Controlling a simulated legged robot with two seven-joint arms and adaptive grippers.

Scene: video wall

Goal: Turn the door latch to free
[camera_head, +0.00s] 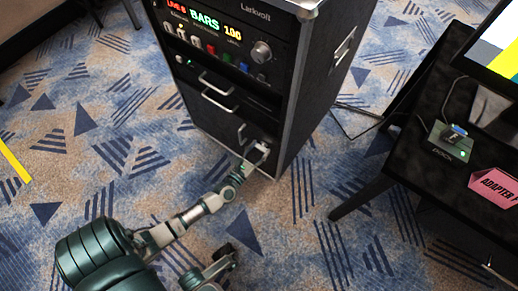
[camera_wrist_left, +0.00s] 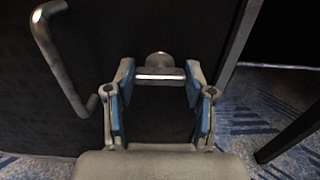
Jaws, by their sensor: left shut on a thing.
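The door latch is a small metal knob with a pale crossbar (camera_wrist_left: 160,68) on the dark cabinet door, seen in the left wrist view. The bar lies level, between the tips of my left gripper (camera_wrist_left: 158,82). The gripper's blue-padded fingers are shut on the latch, one at each end of the bar. In the head view my left gripper (camera_head: 257,152) is at the lower front of the rack cabinet (camera_head: 276,105), near its right edge, and largely hides the latch. My right gripper does not show clearly in either view.
A bent metal handle (camera_wrist_left: 62,62) stands on the door left of the gripper. Pull handles (camera_head: 219,99) and a control panel (camera_head: 212,42) are above. A black table (camera_head: 400,165) with a small green box (camera_head: 450,143) and a pink tag (camera_head: 494,187) stands right.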

